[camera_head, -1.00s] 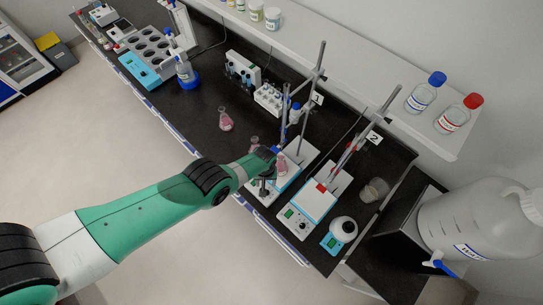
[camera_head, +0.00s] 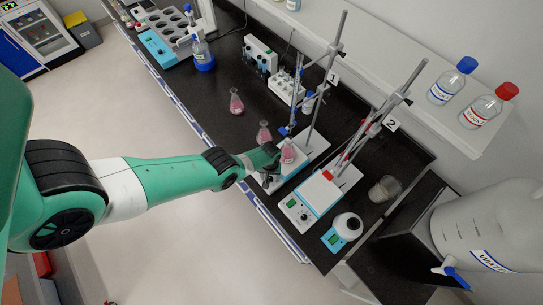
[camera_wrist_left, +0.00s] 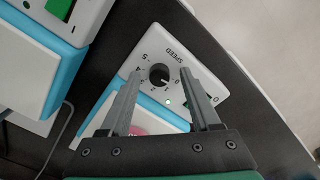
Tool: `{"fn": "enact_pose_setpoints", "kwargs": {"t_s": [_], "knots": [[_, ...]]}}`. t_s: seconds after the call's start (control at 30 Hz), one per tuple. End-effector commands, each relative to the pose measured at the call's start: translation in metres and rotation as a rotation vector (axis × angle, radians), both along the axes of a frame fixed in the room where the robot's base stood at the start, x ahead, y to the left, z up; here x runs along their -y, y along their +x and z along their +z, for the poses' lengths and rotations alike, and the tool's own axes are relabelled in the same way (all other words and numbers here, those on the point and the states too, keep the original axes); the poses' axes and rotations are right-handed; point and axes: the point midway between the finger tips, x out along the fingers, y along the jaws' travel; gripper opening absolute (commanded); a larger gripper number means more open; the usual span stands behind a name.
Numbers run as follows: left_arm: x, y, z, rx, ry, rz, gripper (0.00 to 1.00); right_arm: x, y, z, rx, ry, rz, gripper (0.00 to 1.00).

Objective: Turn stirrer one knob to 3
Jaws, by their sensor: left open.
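Stirrer one (camera_head: 313,147) is a white and blue plate stirrer beside the stand tagged 1 in the head view. A flask of pink liquid (camera_head: 288,153) stands over its plate. In the left wrist view, its black round knob (camera_wrist_left: 158,75) sits on a white panel marked SPEED with a numbered scale and a lit green light. The knob's exact setting is too small to read surely. My left gripper (camera_wrist_left: 159,70) is open, and its two fingers appear on either side of the knob, with no clear contact. In the head view the gripper (camera_head: 271,163) hides part of the panel. My right gripper is not in view.
Stirrer two (camera_head: 322,192) stands just right of stirrer one, with a small white and blue device (camera_head: 340,233) beside it. Two pink flasks (camera_head: 236,102) (camera_head: 264,133) stand left of stirrer one. Metal stands rise behind. The bench's front edge lies close to the panel.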

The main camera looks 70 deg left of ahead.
Motion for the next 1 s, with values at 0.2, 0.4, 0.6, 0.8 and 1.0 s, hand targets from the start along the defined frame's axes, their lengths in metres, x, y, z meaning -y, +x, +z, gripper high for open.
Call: {"fn": "enact_pose_setpoints", "kwargs": {"t_s": [0.2,0.4,0.6,0.8,1.0], "knots": [[0.0000,0.0002,0.0000,0.000,0.000,0.000,0.63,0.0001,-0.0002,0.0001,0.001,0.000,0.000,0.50],[0.0000,0.0003,0.0000,0.000,0.000,0.000,0.34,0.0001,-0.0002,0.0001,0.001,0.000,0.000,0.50],[0.0000,0.0002,0.0000,0.000,0.000,0.000,0.00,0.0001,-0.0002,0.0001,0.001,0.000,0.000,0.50],[0.0001,0.0002,-0.0001,0.000,0.000,-0.001,0.00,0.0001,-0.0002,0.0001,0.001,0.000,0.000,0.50],[0.0001,0.0002,-0.0001,0.000,0.000,-0.027,0.00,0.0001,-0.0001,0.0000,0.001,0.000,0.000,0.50]]}}
